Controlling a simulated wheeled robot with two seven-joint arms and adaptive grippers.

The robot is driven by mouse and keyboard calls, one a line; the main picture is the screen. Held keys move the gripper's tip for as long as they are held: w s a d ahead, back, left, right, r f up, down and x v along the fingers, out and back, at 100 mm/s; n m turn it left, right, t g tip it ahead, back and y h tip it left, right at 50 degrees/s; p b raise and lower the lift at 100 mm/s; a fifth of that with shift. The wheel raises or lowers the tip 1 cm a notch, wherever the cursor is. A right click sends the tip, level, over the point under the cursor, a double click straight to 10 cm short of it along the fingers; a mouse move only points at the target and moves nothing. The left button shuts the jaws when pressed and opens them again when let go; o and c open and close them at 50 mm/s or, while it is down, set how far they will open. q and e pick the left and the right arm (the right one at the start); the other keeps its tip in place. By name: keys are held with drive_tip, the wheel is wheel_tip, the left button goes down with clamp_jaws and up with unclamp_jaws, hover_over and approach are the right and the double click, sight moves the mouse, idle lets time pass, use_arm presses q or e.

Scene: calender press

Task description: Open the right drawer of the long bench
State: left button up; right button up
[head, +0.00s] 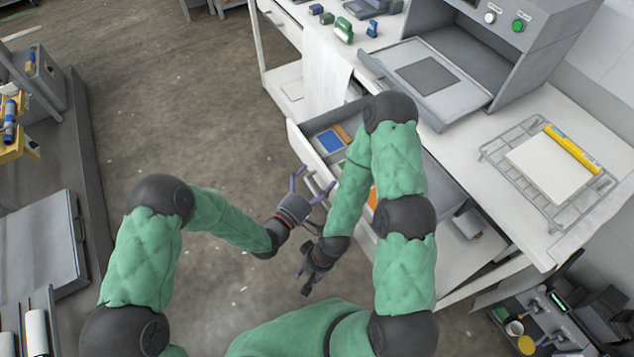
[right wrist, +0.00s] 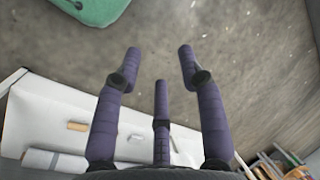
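The long bench (head: 470,165) runs along the right side of the head view. Below its top, a white-fronted drawer (head: 303,150) stands pulled out, with a blue item (head: 329,141) and an orange-brown item (head: 342,132) inside. My right arm covers much of the area to its right, so I cannot tell where this drawer ends or whether it is the right one. My left gripper (head: 311,183) is open and empty, just in front of the drawer front; contact is unclear. My right gripper (head: 304,281) is lower, over the floor; the right wrist view (right wrist: 160,75) shows its fingers spread and empty.
A grey press (head: 440,75) and a wire rack (head: 494,152) with a white slab (head: 553,167) stand on the bench top. A white cloth (head: 325,72) hangs over its front edge. Open floor (head: 200,110) lies to the left; a low cart (head: 530,320) is at lower right.

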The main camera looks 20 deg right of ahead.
use_arm(q)
wheel_tip(320, 180, up, 6)
drive_tip(key=h, duration=0.1)
drive_tip(key=shift+w+t, duration=0.25)
drive_tip(key=shift+t, duration=0.15)
drive_tip(key=shift+r, duration=0.1)
drive_tip(key=shift+g+y, duration=0.6)
drive_tip(key=f, duration=0.1)
drive_tip(key=s+f, duration=0.1)
drive_tip(key=f, duration=0.2)
drive_tip(key=shift+s+a+f, duration=0.1)
drive_tip(key=shift+s+f, duration=0.15)
drive_tip(key=shift+f, duration=0.1)
drive_tip(key=shift+s+a+f, duration=0.3)
drive_tip(key=shift+s+a, duration=0.15)
drive_tip(key=shift+a, duration=0.2)
drive_tip(key=shift+s+a+f, duration=0.25)
drive_tip(key=shift+s+a, duration=0.2)
drive_tip(key=shift+a, duration=0.15)
drive_tip(key=shift+s+a+f, duration=0.1)
drive_tip(key=shift+s+a, duration=0.55)
drive_tip(key=shift+a, duration=0.05)
drive_tip(key=c, duration=0.6)
drive_tip(key=shift+o, duration=0.2)
drive_tip(key=f+b+v, duration=0.1)
drive_tip(key=v, duration=0.6)
drive_tip(key=shift+a+f, duration=0.3)
drive_tip(key=shift+a, duration=0.05)
